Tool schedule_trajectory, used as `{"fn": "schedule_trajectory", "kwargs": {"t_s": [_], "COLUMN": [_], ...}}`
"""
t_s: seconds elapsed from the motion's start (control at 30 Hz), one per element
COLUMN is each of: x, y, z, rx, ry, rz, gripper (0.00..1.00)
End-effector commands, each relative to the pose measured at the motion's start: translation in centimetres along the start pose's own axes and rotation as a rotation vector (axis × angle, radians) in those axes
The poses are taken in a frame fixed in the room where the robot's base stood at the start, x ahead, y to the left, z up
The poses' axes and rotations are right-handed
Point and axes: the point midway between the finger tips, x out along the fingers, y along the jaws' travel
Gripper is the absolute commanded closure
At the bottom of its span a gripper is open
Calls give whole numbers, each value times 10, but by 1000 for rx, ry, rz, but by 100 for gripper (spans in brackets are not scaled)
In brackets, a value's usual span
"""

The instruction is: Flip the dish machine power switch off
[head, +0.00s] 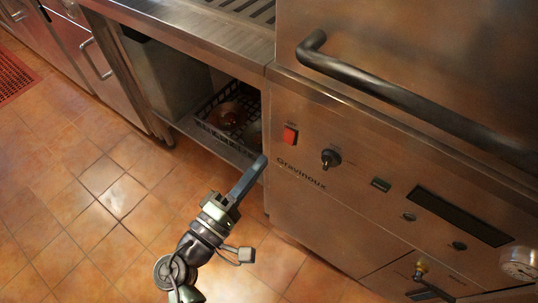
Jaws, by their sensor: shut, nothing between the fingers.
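The dish machine (310,215) is a steel unit on the right, with the name "Gravinoux" on its front panel. A red rocker switch (290,135) sits at the panel's upper left, under a small label that is too small to read. Which way the switch is tipped cannot be told. My gripper (262,161) is shut and empty, with its fingers pointing up and right. In the picture its tips lie below and left of the red switch, apart from it. How far they are from the panel is hard to tell.
A black knob (331,158) is right of the switch, and a thick bar handle (400,95) crosses above the panel. A steel counter (215,45) with a lower shelf holding a dark rack (222,108) stands at left. Open tiled floor (90,215) lies at lower left.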

Motion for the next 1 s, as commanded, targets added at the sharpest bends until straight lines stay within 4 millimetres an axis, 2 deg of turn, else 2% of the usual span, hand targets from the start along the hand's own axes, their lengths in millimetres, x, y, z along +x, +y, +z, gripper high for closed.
{"fn": "schedule_trajectory", "kwargs": {"t_s": [0.03, 0.13, 0.33, 1.0], "x": [-12, -31, -54, -58], "y": [4, 8, 13, 13], "z": [0, 0, 0, 0], "rx": [0, 0, -1, -1], "ry": [4, 3, 1, -1], "rz": [-2, -2, -1, -1], "gripper": [100, 100, 100, 100]}}
